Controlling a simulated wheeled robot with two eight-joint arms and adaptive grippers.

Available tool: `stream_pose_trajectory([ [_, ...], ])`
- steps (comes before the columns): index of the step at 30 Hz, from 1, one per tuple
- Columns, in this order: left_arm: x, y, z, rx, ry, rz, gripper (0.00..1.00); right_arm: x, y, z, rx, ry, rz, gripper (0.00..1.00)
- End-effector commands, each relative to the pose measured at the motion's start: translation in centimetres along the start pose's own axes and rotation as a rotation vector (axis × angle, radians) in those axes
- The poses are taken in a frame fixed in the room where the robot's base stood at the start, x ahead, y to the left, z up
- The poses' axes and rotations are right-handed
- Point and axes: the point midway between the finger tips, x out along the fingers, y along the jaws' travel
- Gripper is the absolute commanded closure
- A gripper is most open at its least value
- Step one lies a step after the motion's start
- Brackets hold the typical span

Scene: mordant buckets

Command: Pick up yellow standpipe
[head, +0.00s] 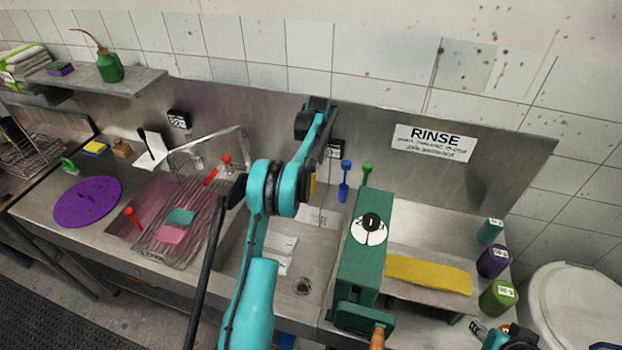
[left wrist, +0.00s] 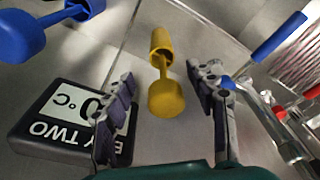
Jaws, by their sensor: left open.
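The yellow standpipe (left wrist: 166,98) shows in the left wrist view, with a round bulb at one end, a thin neck and an open cup (left wrist: 161,45) at the other. In the head view only a yellow sliver (head: 312,183) shows beside my teal arm. My left gripper (left wrist: 161,75) is open, with its fingers on either side of the standpipe and visible gaps to both. Its fingers are hard to make out in the head view. Part of my right arm's end shows at the head view's bottom right edge, too cut off to read its fingers.
A blue standpipe (head: 343,186) and a green one (head: 367,172) stand to the right. A black-framed sign (left wrist: 50,128) lies near the left finger. A green dial machine (head: 362,245) stands beside the sink.

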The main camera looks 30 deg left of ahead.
Motion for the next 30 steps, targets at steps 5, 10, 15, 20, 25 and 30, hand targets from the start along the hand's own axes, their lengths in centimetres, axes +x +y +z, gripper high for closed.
stream_pose_trajectory([
  [5, 1.0, -0.1, 0.0, 0.0, 0.0, 0.0, 0.43, 0.0, 0.0, 0.0, 0.0, 0.0, 0.0, 0.6],
  [10, 3.3, -0.3, 0.0, 0.0, 0.0, 0.0, 0.43, 0.0, 0.0, 0.0, 0.0, 0.0, 0.0, 0.6],
  [15, 5.5, -0.3, 0.0, 0.001, 0.0, 0.001, 0.43, 0.1, 0.0, 0.0, 0.0, 0.0, 0.0, 0.6],
  [20, 5.6, -0.3, 0.0, 0.001, 0.0, 0.0, 0.43, 0.0, 0.0, 0.0, 0.0, 0.0, 0.0, 0.6],
  [25, 5.6, -0.3, 0.0, 0.001, 0.0, 0.0, 0.72, 0.0, 0.0, 0.0, 0.0, 0.0, 0.0, 0.6],
  [30, 5.6, -0.3, 0.0, 0.001, 0.0, 0.0, 0.98, 0.0, 0.0, 0.0, 0.0, 0.0, 0.0, 0.6],
])
